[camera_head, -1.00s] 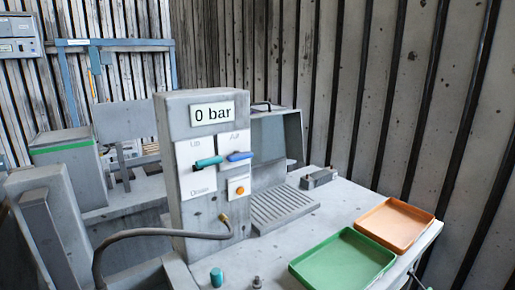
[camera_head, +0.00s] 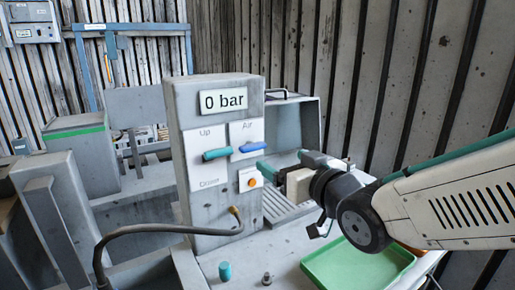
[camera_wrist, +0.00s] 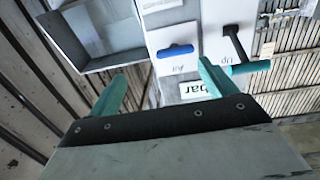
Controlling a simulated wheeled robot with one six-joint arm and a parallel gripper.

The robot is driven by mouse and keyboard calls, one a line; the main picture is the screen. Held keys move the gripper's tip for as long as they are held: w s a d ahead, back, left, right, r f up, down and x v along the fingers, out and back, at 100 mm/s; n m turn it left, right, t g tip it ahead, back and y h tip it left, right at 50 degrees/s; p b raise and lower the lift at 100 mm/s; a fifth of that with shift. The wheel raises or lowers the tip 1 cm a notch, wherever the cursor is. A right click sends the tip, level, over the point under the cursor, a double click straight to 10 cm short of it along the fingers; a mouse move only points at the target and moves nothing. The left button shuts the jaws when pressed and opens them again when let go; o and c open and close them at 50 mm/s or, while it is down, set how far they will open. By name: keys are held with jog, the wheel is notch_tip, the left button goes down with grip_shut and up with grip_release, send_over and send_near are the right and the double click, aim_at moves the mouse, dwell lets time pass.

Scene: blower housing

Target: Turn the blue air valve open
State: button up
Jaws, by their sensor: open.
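The blue air valve (camera_head: 252,147) is a short blue handle on a white plate marked "Air", on the front of the grey post. It lies about level in the head view. In the wrist view the blue valve (camera_wrist: 175,51) shows upside down, ahead of my gripper and between the lines of its fingers. My gripper (camera_head: 268,170) is to the right of the post, just right of and below the valve, and apart from it. In the wrist view my gripper (camera_wrist: 161,82) has its two teal fingers spread and empty. The display (camera_head: 223,100) reads "0 bar".
A teal lever (camera_head: 217,154) marked "Up" and "Down" sits close left of the valve; it also shows in the wrist view (camera_wrist: 250,67). An orange button (camera_head: 252,182) is below. A hose (camera_head: 165,229) loops in front. A green tray (camera_head: 355,266) lies at right.

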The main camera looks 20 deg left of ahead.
aim_at(256, 147)
jog(key=shift+n+y, duration=0.3)
jog(key=shift+y, duration=0.3)
jog(key=x, duration=0.3)
jog(key=s+a+x, duration=0.1)
jog(key=x, duration=0.4)
jog(key=shift+a+r, duration=0.25)
jog(key=shift+a, duration=0.15)
jog(key=c, duration=1)
